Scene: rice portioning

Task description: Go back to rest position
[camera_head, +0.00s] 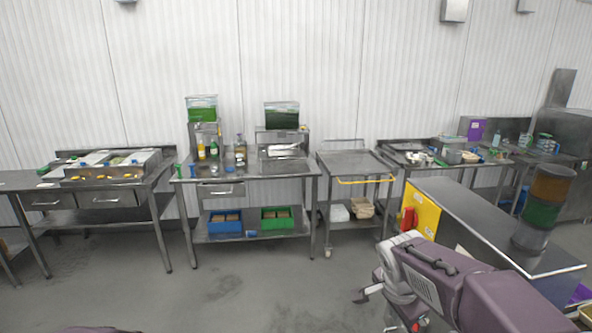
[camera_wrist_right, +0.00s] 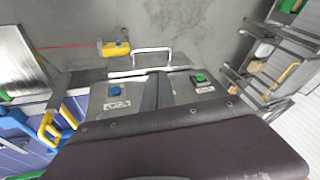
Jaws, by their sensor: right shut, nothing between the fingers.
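My right gripper (camera_head: 366,294) shows at the lower right of the head view, at the end of my dark purple arm. It is shut and empty, held above the grey floor and apart from the tables. My left gripper is out of view; only a dark sliver shows at the bottom edge of the head view. No object of the task is held.
A steel cart (camera_head: 354,163) with a yellow handle stands ahead. A steel worktable (camera_head: 253,167) with bottles is left of it, and another table (camera_head: 150,180) is further left. A long counter with a yellow end panel (camera_head: 424,212) stands close on the right. The floor (camera_head: 240,290) ahead is clear.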

